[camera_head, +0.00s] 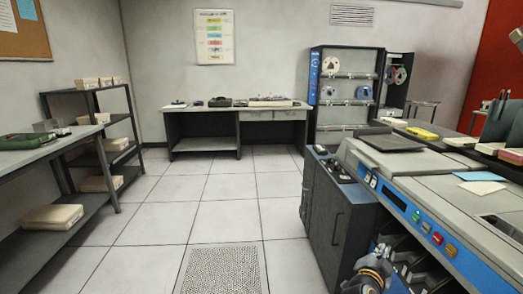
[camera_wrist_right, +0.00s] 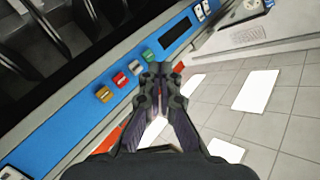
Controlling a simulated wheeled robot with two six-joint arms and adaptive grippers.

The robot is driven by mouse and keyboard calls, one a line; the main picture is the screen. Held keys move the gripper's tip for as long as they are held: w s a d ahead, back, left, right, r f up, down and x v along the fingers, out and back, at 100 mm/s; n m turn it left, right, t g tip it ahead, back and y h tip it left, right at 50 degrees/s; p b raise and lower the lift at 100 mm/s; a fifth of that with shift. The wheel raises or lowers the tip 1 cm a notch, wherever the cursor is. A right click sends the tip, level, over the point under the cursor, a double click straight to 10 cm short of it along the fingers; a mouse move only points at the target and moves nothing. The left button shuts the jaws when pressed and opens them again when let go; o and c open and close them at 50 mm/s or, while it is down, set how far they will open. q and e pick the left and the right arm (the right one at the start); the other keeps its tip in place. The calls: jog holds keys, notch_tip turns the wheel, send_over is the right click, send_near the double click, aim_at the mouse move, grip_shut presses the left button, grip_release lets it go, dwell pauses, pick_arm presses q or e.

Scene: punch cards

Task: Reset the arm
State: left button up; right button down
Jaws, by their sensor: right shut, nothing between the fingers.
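My right gripper (camera_wrist_right: 158,72) is shut and empty in the right wrist view, with its fingertips together. Behind the fingertips is the blue control panel of a machine, with a green button (camera_wrist_right: 149,55), a white button (camera_wrist_right: 135,67), a red button (camera_wrist_right: 119,80) and a yellow button (camera_wrist_right: 103,95). In the head view part of my right arm (camera_head: 372,270) shows at the bottom, in front of the machine (camera_head: 440,185); its fingertips cannot be made out there. My left gripper is not in view.
A dark cabinet (camera_head: 340,215) adjoins the machine on the left. A desk (camera_head: 225,112) stands at the back wall beside a tape rack (camera_head: 345,90). A shelf (camera_head: 90,100) and a workbench (camera_head: 35,150) stand at the left. The tiled floor (camera_head: 225,187) between them is clear.

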jog(key=s+a+f+n+g+y+p, duration=0.2)
jog(key=f+n+y+p, duration=0.15)
jog(key=f, duration=0.75)
jog(key=s+a+f+n+g+y+p, duration=0.15)
jog(key=f+n, duration=0.35)
jog(key=f, duration=0.5)
jog(key=s+a+f+n+g+y+p, duration=0.2)
jog(key=s+f+n+p, duration=0.15)
jog(key=s+f, duration=0.7)
pick_arm(q)
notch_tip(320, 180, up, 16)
jog(key=p, duration=0.7)
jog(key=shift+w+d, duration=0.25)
pick_arm(e)
jog(key=s+f+n+g+y, duration=0.1)
jog(key=s+f+g, duration=0.1)
jog(key=s, duration=0.9)
jog(key=s+f+n+g, duration=0.1)
jog(key=s+f, duration=0.4)
jog(key=s, duration=0.6)
jog(key=s+f+n+g+y, duration=0.1)
jog(key=s+f, duration=0.3)
jog(key=s, duration=0.8)
jog(key=shift+a+n+g+y, duration=0.3)
jog(key=shift+a+g, duration=0.15)
jog(key=shift+g, duration=0.4)
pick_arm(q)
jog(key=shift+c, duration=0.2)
pick_arm(e)
jog(key=shift+s+f, duration=0.1)
